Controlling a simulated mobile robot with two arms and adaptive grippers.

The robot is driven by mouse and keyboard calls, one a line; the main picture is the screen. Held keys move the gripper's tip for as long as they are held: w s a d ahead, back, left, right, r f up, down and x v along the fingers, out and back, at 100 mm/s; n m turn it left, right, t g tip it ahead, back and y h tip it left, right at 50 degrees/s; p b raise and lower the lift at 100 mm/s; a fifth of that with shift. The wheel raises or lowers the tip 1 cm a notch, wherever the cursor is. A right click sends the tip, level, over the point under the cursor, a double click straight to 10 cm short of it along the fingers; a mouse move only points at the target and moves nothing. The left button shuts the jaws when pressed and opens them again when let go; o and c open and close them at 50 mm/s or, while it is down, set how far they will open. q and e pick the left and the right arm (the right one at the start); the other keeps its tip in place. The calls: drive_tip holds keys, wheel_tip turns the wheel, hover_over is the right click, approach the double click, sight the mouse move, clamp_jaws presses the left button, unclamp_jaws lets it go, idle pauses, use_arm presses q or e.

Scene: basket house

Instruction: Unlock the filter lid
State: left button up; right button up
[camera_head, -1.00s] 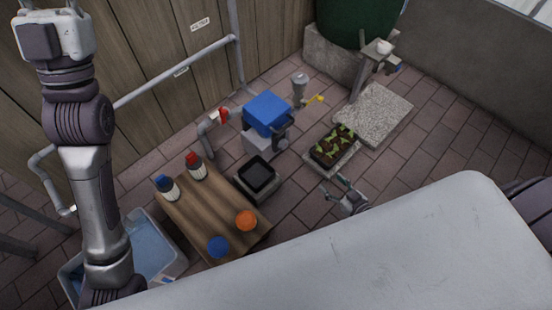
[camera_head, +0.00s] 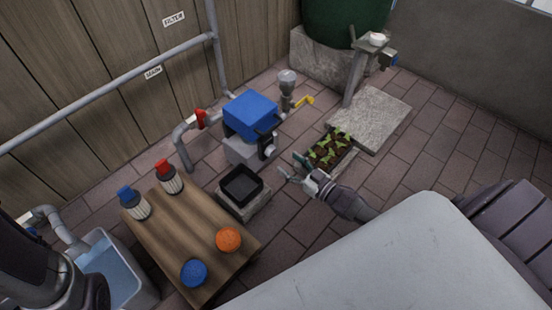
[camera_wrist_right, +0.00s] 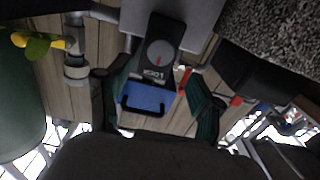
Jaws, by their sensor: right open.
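The filter is a grey box with a blue lid (camera_head: 250,110), standing on the paving before the plank wall. A dark part on its front carries a round dial (camera_head: 268,150). In the right wrist view, the dial (camera_wrist_right: 160,53) faces me with its pointer turned along the panel, and the lid (camera_wrist_right: 148,97) has a black handle (camera_wrist_right: 145,109). My right gripper (camera_head: 290,166) is open and empty, to the right of and in front of the filter, apart from it. In its wrist view, its fingers (camera_wrist_right: 155,95) flank the lid. My left gripper is out of view.
A red-handled valve (camera_head: 200,119) is left of the filter, a yellow lever (camera_head: 304,100) right. A black tray (camera_head: 241,186) and wooden table (camera_head: 170,222) with cartridges and caps stand nearer. A seedling planter (camera_head: 340,163) is close to my right gripper.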

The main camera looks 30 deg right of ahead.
sight(274, 153)
drive_tip(key=b+x, duration=0.2)
drive_tip(key=x, duration=0.2)
drive_tip(key=shift+w+a+f, duration=0.15)
drive_tip(key=shift+w, duration=0.15)
drive_tip(key=shift+w+a, duration=0.2)
drive_tip(key=shift+w, duration=0.5)
drive_tip(key=shift+c, duration=0.3)
drive_tip(key=c, duration=1.1)
